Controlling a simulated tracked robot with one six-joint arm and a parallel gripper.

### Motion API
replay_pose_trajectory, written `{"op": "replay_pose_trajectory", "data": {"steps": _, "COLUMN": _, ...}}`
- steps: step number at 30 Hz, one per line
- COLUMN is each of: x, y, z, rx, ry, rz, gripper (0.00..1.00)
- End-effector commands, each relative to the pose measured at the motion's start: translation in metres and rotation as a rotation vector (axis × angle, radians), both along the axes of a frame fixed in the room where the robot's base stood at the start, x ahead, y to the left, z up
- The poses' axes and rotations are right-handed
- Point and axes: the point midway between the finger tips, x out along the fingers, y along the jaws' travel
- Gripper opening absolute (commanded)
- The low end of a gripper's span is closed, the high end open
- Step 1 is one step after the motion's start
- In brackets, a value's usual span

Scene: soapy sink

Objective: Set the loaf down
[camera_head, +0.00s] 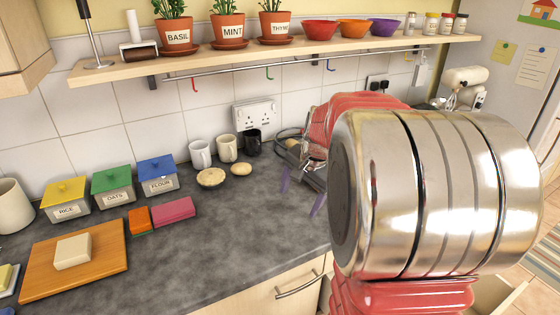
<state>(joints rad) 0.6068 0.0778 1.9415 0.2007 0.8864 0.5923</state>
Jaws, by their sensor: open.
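A pale, rounded block that looks like the loaf (73,251) lies flat on a wooden board (108,270) at the lower left of the counter. No other clear loaf shows. My gripper (301,200) is in the middle of the picture, over the right part of the counter. Its two purple fingers are apart and point down, with nothing visible between them. It is well to the right of the block and not touching it. My own red and metal arm hides the counter behind and right of the gripper.
Rice, oats and flour boxes (111,185) stand behind the board. Orange (139,219) and pink (173,211) blocks lie right of it. Mugs (227,148), a pie-like round (211,178) and a small bun (241,169) are farther back. The front middle counter is clear; a shelf (260,52) hangs above.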

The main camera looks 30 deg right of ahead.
Motion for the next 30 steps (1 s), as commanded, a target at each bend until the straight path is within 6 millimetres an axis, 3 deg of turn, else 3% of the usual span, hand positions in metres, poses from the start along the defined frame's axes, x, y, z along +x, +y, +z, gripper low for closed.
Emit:
{"op": "replay_pose_trajectory", "data": {"steps": 9, "x": 0.040, "y": -0.092, "z": -0.016, "rx": 0.181, "ry": -0.061, "rz": -0.542, "gripper": 0.75}}
{"op": "replay_pose_trajectory", "data": {"steps": 15, "x": 0.061, "y": -0.136, "z": -0.019, "rx": 0.299, "ry": -0.111, "rz": -0.853, "gripper": 0.75}}
{"op": "replay_pose_trajectory", "data": {"steps": 23, "x": 0.089, "y": -0.170, "z": -0.008, "rx": 0.455, "ry": -0.180, "rz": -1.197, "gripper": 0.75}}
{"op": "replay_pose_trajectory", "data": {"steps": 30, "x": 0.114, "y": -0.183, "z": 0.025, "rx": 0.613, "ry": -0.254, "rz": -1.475, "gripper": 0.75}}
